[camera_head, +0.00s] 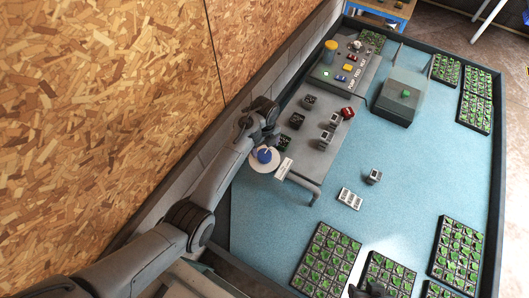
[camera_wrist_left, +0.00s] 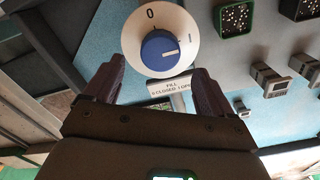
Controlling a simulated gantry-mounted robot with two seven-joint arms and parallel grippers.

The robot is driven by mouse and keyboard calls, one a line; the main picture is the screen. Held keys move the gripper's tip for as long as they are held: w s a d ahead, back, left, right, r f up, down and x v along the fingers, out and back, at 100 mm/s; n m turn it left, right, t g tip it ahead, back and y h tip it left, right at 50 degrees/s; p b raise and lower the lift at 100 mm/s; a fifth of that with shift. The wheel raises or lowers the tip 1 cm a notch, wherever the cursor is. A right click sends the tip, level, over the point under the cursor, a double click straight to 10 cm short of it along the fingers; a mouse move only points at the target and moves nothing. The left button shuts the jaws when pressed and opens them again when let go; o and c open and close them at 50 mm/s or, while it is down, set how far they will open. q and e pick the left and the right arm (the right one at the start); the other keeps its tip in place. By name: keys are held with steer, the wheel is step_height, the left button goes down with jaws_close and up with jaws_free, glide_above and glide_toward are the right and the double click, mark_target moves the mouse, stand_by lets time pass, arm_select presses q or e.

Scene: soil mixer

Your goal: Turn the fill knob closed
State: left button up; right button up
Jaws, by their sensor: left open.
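The fill knob (camera_wrist_left: 158,50) is a round blue knob on a white dial (camera_wrist_left: 132,38) in the left wrist view. The dial has "0" at the top and "I" at the right; the knob's white line points right, roughly toward the "I" side. The knob also shows in the head view (camera_head: 264,155). My left gripper (camera_wrist_left: 157,68) is open, its fingers either side of the knob's lower part in the picture; contact is unclear. A dark part at the head view's bottom edge seems to be my right gripper (camera_head: 368,291), mostly cut off.
A grey panel (camera_head: 318,160) beside the knob carries several dark switches and a red one (camera_head: 347,113). A grey console with a yellow cylinder (camera_head: 330,50) stands beyond. Seedling trays (camera_head: 325,255) lie on the blue table (camera_head: 415,175), whose middle is mostly clear. A wood-chip wall (camera_head: 110,110) rises at left.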

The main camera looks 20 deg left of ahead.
mark_target(265, 154)
arm_select(q)
steer(key=shift+f, duration=2.6)
steer(key=c, duration=1.1)
steer(key=shift+o, duration=0.2)
